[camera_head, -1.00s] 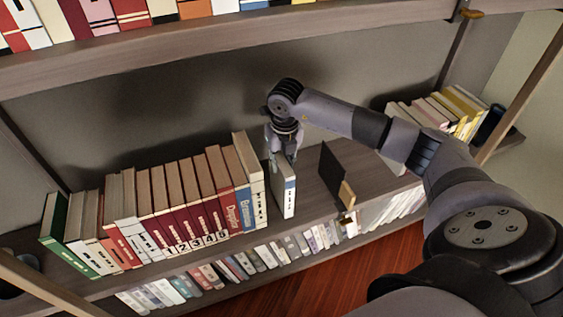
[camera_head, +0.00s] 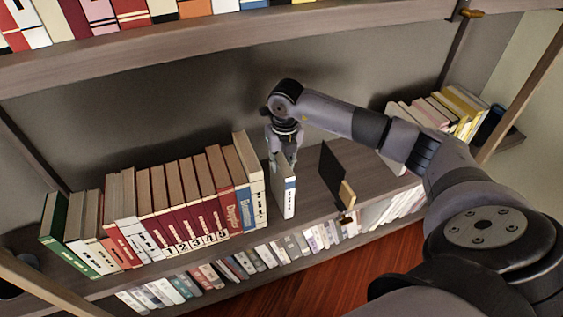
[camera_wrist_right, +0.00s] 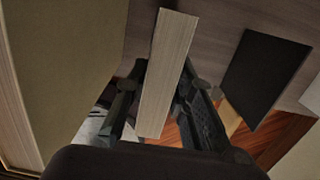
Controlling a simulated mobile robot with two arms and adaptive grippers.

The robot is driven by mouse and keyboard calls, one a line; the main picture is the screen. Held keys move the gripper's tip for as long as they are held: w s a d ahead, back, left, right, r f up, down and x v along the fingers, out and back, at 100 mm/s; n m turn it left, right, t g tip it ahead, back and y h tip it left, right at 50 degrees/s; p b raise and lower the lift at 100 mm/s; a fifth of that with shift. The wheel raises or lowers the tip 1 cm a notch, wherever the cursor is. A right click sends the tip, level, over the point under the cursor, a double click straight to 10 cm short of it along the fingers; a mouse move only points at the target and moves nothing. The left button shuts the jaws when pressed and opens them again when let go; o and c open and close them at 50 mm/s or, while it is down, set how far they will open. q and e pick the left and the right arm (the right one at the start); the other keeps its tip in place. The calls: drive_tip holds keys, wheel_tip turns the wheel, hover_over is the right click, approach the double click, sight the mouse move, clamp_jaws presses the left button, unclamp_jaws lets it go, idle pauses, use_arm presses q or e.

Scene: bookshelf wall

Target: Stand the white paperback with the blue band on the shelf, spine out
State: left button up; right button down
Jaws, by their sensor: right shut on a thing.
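The white paperback with the blue band (camera_head: 288,190) stands upright on the middle shelf, its spine facing out to the front. It is to the right of the row of books, with a narrow gap between. My right gripper (camera_head: 283,152) comes down from above and is shut on the top part of the book. In the right wrist view the book's page edge (camera_wrist_right: 168,70) lies between the two fingers (camera_wrist_right: 160,105). The book's bottom edge looks to be at the shelf board, but I cannot tell if it bears on it. My left gripper is not in view.
A row of books (camera_head: 170,205) fills the shelf to the left. A black bookend (camera_head: 331,172) with a wooden block (camera_head: 347,195) stands to the right; it also shows in the right wrist view (camera_wrist_right: 262,75). Leaning books (camera_head: 440,108) are farther right. An upper shelf (camera_head: 230,35) hangs above.

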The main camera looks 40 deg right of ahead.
drive_tip(key=c, duration=1.8)
unclamp_jaws()
drive_tip(key=o, duration=0.5)
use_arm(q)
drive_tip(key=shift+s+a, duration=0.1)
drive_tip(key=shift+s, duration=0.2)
use_arm(e)
drive_tip(key=shift+f, duration=0.1)
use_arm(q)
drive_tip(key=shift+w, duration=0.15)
use_arm(e)
wheel_tip(320, 180, up, 12)
drive_tip(key=s, duration=0.1)
drive_tip(key=shift+s, duration=0.15)
drive_tip(key=shift+a, duration=0.1)
